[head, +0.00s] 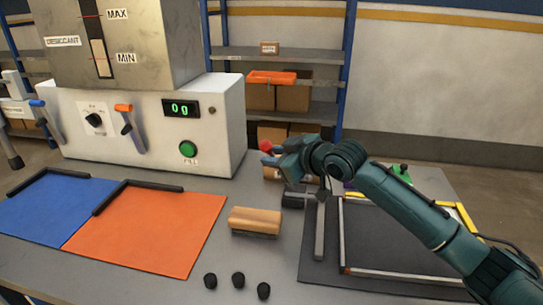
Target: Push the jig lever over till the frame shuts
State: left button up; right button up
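The jig lies on the right of the bench in the head view, a dark base (316,264) with a pale-edged, dark-faced frame (390,240) on it. My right arm crosses over the frame and hides part of it. A red knob (266,146), which looks like the lever's end, shows just left of my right gripper (277,157). The gripper is at or very near the knob; I cannot tell whether they touch. Its fingers are small and partly hidden, so their opening is unclear. The lever's shaft is mostly hidden behind the gripper. My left gripper is out of view.
A filling machine (215,125) stands at the back left. Blue (50,208) and orange (150,235) mats lie in front of it. A wooden-topped block (255,220) and several black knobs (238,280) lie left of the jig. A green-topped item (400,170) stands behind it.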

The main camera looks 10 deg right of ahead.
jog(key=shift+x, duration=0.9)
jog(key=shift+r, duration=0.1)
grip_shut()
